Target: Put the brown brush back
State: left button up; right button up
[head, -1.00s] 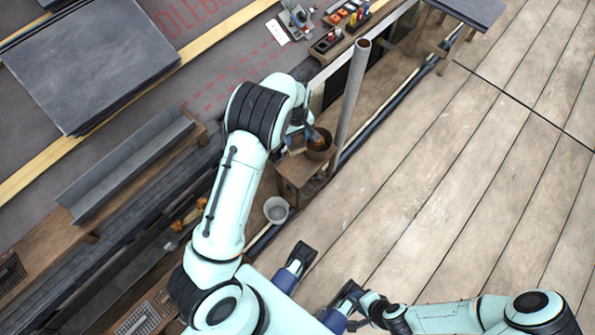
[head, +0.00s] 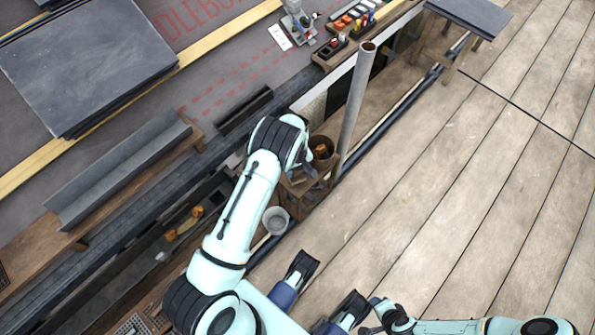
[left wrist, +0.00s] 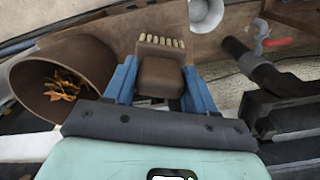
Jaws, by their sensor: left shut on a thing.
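The brown brush (left wrist: 160,75) is between the blue fingers of my left gripper (left wrist: 161,84) in the left wrist view, with its row of pale bristles at the far end. The gripper is shut on the brush. In the head view my left gripper (head: 303,172) is beside the brown bucket (head: 331,163), at its lower left, and the brush is mostly hidden by my wrist. The bucket (left wrist: 92,55) is left of the gripper in the wrist view, with orange-yellow scraps inside. My right gripper (head: 378,309) is at the bottom; its jaws are unclear.
The bucket sits on a small wooden stand (head: 312,193) beside a grey upright pipe (head: 356,100). A pale bucket (head: 275,221) is below it. A tray of small tools (head: 345,30) is at the top.

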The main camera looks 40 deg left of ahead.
pick_arm(q)
jog(key=shift+f, duration=0.75)
pick_arm(e)
jog(key=shift+w+d+f, duration=0.2)
jog(key=shift+w, duration=0.15)
jog(key=shift+f, duration=0.1)
pick_arm(q)
jog(key=shift+f, duration=0.15)
jog(key=o, duration=1)
pick_arm(e)
jog(key=shift+w, duration=0.15)
pick_arm(q)
jog(key=shift+r, duration=0.25)
notch_tip(320, 180, up, 12)
jog(key=p, duration=0.2)
jog(key=shift+p, duration=0.4)
pick_arm(e)
jog(key=s+a+r+g, duration=0.1)
jog(key=s+a+r, duration=0.1)
jog(key=s+r, duration=0.1)
jog(key=shift+s+r+y, duration=0.25)
jog(key=shift+s+y, duration=0.05)
jog(key=shift+s, duration=0.6)
